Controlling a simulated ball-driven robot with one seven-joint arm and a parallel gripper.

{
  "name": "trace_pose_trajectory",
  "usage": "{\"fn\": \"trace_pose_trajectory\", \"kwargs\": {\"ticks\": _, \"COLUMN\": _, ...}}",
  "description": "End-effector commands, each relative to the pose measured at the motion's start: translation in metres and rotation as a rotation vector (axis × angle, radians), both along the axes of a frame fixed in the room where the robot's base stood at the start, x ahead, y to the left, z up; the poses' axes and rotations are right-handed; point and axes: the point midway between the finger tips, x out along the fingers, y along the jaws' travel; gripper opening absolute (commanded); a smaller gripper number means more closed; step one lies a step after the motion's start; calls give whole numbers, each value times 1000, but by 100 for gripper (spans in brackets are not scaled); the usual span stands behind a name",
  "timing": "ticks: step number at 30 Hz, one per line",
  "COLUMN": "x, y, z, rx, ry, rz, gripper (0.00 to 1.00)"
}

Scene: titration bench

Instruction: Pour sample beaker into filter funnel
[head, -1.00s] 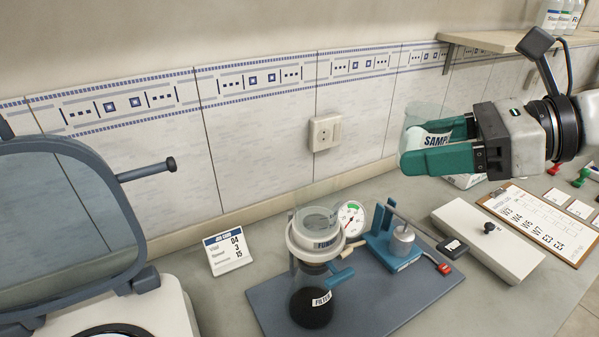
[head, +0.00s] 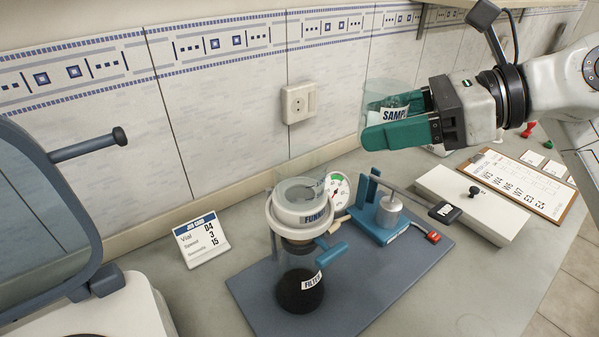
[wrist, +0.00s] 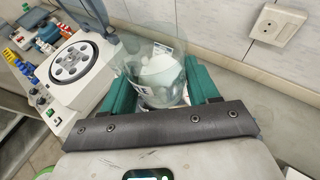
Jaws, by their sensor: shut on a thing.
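The sample beaker (head: 376,90) is clear glass with a "SAMPLE" label. My gripper (head: 397,118) has teal fingers shut on it, and holds it in the air above the bench, to the upper right of the funnel. The beaker also shows between the fingers in the wrist view (wrist: 150,75); its contents are hard to make out. The filter funnel (head: 299,214) is a white-ringed cup with a "FUNNEL" label. It sits upright on a clear flask (head: 300,284) labelled "FILTER" with dark contents. Beaker and funnel are apart.
A blue-grey mat (head: 375,285) carries the flask, a dial gauge (head: 338,188) and a blue pump-like device (head: 380,215). A job card (head: 202,240) stands at left. A white box (head: 470,203) and clipboard (head: 520,183) lie at right. A centrifuge (wrist: 75,65) shows in the wrist view.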

Motion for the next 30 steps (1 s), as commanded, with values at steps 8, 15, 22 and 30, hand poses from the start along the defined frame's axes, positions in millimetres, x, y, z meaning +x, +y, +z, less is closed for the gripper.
{"fn": "trace_pose_trajectory", "kwargs": {"ticks": 8, "x": 0, "y": 0, "z": -44, "rx": 0, "ry": 0, "rz": 0, "gripper": 27}}
{"fn": "trace_pose_trajectory", "kwargs": {"ticks": 15, "x": 0, "y": 0, "z": -52, "rx": 1, "ry": 0, "rz": 0, "gripper": 27}}
{"fn": "trace_pose_trajectory", "kwargs": {"ticks": 22, "x": 0, "y": 0, "z": -51, "rx": 0, "ry": 0, "rz": 0, "gripper": 27}}
{"fn": "trace_pose_trajectory", "kwargs": {"ticks": 30, "x": -1, "y": -5, "z": -47, "rx": -38, "ry": -15, "rz": -2, "gripper": 27}}
